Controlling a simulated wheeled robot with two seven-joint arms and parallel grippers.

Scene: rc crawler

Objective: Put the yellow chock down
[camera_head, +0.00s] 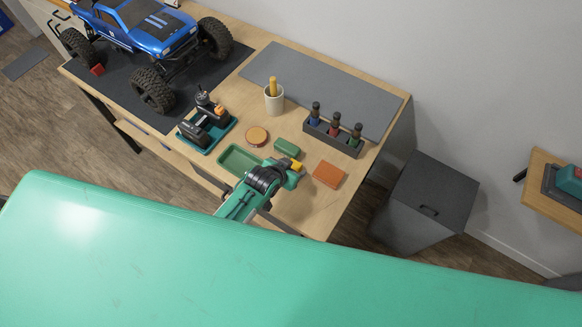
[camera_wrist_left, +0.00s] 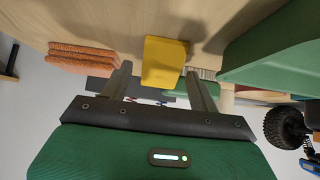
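In the left wrist view the yellow chock (camera_wrist_left: 164,62) is against the wooden table top, beyond and between the fingertips of my left gripper (camera_wrist_left: 159,72). The fingers are spread. A gap shows between the left-hand finger and the chock; the right-hand finger lines up closely with the chock's edge, and I cannot tell whether they touch. My right gripper is not in view.
Behind stand a cup (camera_head: 274,103) and a bottle rack (camera_head: 331,136). A blue crawler (camera_head: 150,25) occupies the far left. The table's front-right corner is bare.

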